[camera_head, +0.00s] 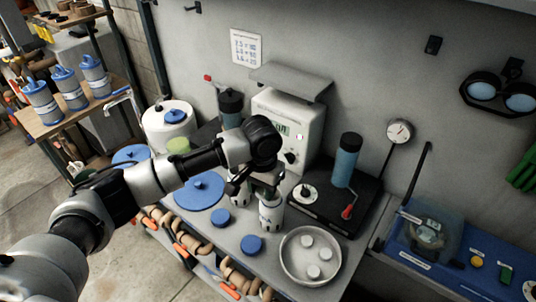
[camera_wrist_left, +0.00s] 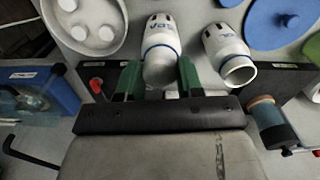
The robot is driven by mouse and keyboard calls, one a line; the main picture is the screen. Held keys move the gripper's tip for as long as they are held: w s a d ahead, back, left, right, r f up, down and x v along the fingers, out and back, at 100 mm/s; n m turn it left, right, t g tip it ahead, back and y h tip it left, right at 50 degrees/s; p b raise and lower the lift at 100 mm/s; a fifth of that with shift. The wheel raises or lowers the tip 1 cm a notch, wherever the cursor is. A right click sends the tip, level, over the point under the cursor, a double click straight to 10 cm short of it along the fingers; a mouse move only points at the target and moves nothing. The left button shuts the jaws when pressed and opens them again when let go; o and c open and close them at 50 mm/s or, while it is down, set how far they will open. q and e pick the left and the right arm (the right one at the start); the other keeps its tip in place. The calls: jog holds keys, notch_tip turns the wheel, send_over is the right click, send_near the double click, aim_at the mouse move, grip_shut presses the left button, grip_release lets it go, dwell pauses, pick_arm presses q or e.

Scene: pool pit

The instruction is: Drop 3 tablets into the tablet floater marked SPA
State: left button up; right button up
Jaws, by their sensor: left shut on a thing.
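The white SPA floater (camera_head: 271,216) stands upright on the bench beside the steel dish. It shows in the left wrist view (camera_wrist_left: 162,42) with a blue ring and lettering. A second white floater (camera_head: 240,193) stands to its left; in the left wrist view (camera_wrist_left: 226,48) its mouth is open. My left gripper (camera_head: 266,187) is right above the SPA floater. Its green fingers (camera_wrist_left: 159,78) are shut on a white tablet (camera_wrist_left: 160,74), which appears in line with the floater's mouth. Three white tablets (camera_head: 325,254) lie apart in the dish (camera_head: 288,268). My right gripper is out of view.
Two blue caps (camera_head: 252,244) (camera_head: 220,216) lie in front of the floaters. A large blue lid (camera_head: 199,191) is to the left. A blue case (camera_head: 430,235) is far right.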

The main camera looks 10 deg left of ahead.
pick_arm(q)
jog(key=w+d+r+m+p, duration=0.1)
jog(key=w+d+r+p, duration=0.1)
jog(key=w, duration=0.2)
jog(key=f+b, duration=0.4)
jog(key=b, duration=0.1)
jog(key=f+b, duration=0.1)
jog(key=b, duration=0.2)
jog(key=shift+a+f, duration=0.25)
jog(key=shift+f, duration=0.15)
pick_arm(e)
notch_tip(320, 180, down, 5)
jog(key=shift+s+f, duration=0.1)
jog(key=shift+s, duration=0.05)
pick_arm(q)
jog(key=shift+p, duration=0.6)
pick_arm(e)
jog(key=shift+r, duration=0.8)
pick_arm(q)
jog(key=o, duration=1)
jog(key=shift+r, duration=0.1)
notch_tip(320, 180, up, 6)
jog(key=p, duration=0.7)
jog(key=shift+p, duration=0.3)
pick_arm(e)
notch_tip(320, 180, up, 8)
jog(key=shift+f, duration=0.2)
